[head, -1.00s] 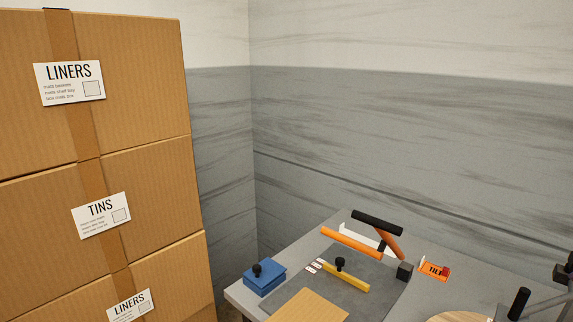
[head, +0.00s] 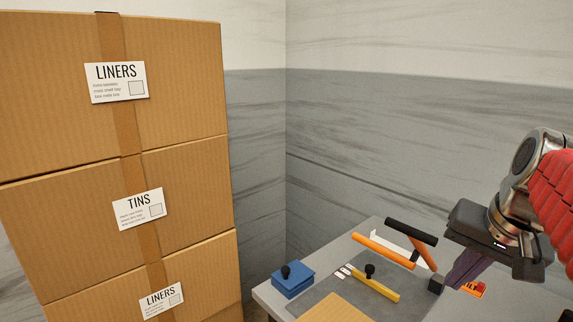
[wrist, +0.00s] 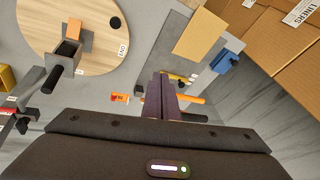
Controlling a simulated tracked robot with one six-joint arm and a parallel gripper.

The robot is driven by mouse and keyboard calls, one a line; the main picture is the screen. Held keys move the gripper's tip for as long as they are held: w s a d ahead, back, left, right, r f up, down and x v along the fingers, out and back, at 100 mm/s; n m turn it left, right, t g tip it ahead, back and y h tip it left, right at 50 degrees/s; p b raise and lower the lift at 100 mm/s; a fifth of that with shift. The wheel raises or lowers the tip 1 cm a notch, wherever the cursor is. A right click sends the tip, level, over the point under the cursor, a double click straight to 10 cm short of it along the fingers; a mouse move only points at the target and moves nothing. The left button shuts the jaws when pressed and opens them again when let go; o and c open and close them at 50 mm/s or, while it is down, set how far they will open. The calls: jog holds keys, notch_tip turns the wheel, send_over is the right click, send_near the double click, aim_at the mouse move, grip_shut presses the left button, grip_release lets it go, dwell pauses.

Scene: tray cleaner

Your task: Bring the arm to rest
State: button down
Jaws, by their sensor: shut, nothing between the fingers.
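My gripper (head: 462,276) hangs at the right of the head view, above the right part of the grey table (head: 268,296). In the wrist view my gripper's fingers (wrist: 160,88) are together, with nothing between them. Beyond the fingers is a dark grey mat (wrist: 172,22) with a tan board (wrist: 200,32) on it. The gripper partly covers the orange label with "TILT" on it (head: 474,289) in the head view. I cannot judge the exact height of the gripper above the table.
Stacked cartons (head: 60,130) stand at the left. The table holds a blue block with a black knob (head: 292,282), a yellow bar with a knob (head: 375,284), and an orange-handled frame with a black grip (head: 411,232). A round wooden board (wrist: 45,20) shows in the wrist view.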

jog(key=s+a+f+n, duration=0.3)
jog(key=a+f, duration=0.3)
jog(key=a, duration=0.2)
jog(key=s+a+f+n+t, duration=0.1)
jog(key=s+a+f+n, duration=0.2)
jog(key=a+f, duration=0.4)
jog(key=shift+s+a+n, duration=0.4)
jog(key=shift+a+n, duration=0.05)
jog(key=shift+n, duration=0.05)
